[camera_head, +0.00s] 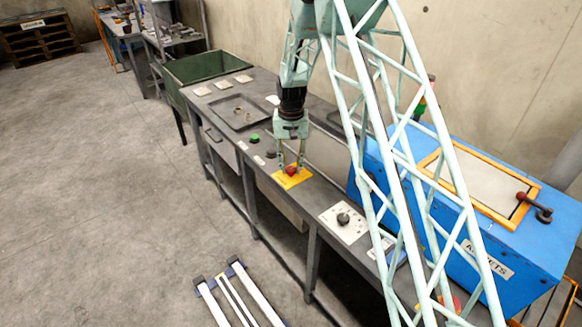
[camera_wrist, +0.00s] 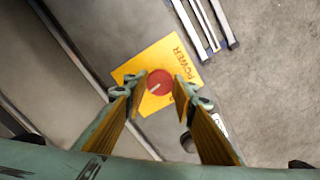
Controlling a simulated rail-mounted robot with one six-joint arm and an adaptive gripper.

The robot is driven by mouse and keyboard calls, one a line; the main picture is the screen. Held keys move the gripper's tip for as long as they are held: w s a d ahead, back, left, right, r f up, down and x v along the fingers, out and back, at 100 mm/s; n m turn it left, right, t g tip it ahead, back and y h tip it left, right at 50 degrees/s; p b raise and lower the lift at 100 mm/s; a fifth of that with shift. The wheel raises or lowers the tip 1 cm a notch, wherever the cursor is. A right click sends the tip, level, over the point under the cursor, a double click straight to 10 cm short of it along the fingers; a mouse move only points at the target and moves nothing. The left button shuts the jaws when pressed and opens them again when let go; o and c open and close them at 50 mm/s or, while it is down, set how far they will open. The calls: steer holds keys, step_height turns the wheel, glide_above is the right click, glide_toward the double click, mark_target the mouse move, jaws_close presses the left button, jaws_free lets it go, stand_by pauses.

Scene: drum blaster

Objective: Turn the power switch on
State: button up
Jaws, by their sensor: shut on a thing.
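The power switch is a round red knob (camera_head: 291,171) on a yellow plate (camera_head: 302,178) at the bench's front edge. In the wrist view the red knob (camera_wrist: 160,82) has a pale pointer mark at its lower left, and the yellow plate (camera_wrist: 165,50) reads "POWER". My gripper (camera_head: 290,168) points down over the plate. In the wrist view my gripper's fingertips (camera_wrist: 159,90) are on either side of the knob, shut on it. The finger pads hide parts of the plate.
A white dial panel (camera_head: 344,222) lies to the right of the yellow plate. A green button (camera_head: 254,138) and a dark tray (camera_head: 240,112) are farther left. The blue machine (camera_head: 510,230) stands at the right. Open floor (camera_head: 110,200) lies in front of the bench.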

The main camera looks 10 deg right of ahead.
mark_target(291, 169)
steer(key=shift+m, duration=0.7)
steer(key=o, duration=0.8)
steer(key=shift+o, duration=0.2)
steer(key=shift+r, duration=0.1)
step_height(291, 169, up, 12)
stand_by(0.3)
stand_by(0.4)
